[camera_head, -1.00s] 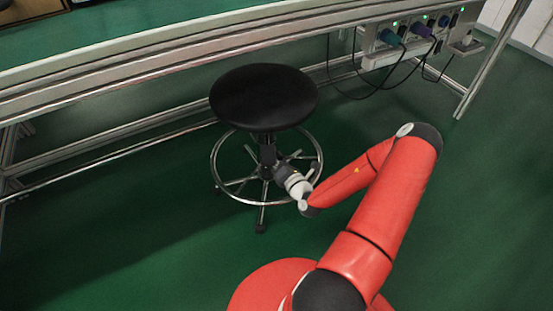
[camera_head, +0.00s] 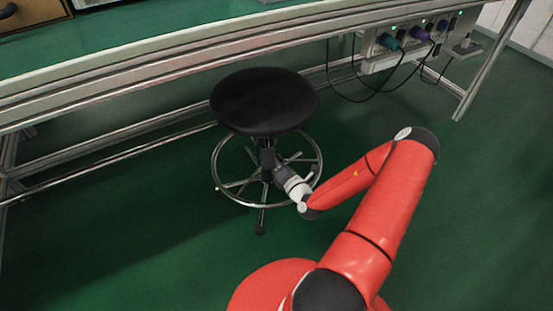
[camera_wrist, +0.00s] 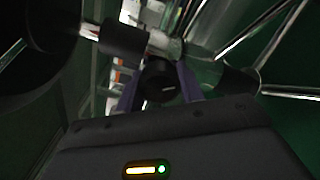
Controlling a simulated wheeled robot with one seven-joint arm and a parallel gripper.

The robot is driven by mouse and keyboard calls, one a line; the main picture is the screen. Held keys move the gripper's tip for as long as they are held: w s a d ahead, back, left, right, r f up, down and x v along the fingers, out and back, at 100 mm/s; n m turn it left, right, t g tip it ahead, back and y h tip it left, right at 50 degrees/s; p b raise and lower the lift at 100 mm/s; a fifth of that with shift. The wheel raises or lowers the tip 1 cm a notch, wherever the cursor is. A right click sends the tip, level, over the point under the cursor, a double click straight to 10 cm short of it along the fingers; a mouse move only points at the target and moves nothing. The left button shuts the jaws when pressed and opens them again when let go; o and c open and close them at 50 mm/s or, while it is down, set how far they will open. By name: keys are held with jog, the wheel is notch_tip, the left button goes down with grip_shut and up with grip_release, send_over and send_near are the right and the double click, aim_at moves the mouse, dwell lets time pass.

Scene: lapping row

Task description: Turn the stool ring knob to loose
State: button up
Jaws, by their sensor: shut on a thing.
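The stool has a round black seat (camera_head: 265,101) and a chrome foot ring (camera_head: 224,196) around its column, below the seat. In the wrist view the ring knob (camera_wrist: 160,84) is a dark round knob with a small pale mark, beside the chrome column. My gripper (camera_wrist: 160,92) is shut on the knob, with a purplish finger on each side of it. In the head view my gripper (camera_head: 272,174) reaches in under the seat from the right, against the column; the knob is hidden there.
A long workbench (camera_head: 130,75) with metal rails stands behind the stool. A power strip (camera_head: 395,50) with plugs and hanging black cables (camera_head: 365,95) is at the upper right. Green floor is open left of and in front of the stool.

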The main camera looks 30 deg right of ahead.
jog(key=m+p, duration=0.3)
jog(key=shift+r, duration=0.25)
jog(key=shift+f+m+p, duration=0.15)
jog(key=shift+m+p, duration=1.3)
jog(key=shift+m, duration=0.35)
jog(key=o, duration=1)
jog(key=s, duration=0.7)
jog(key=shift+s+p, duration=0.3)
jog(key=shift+s, duration=0.1)
jog(key=shift+d, duration=0.1)
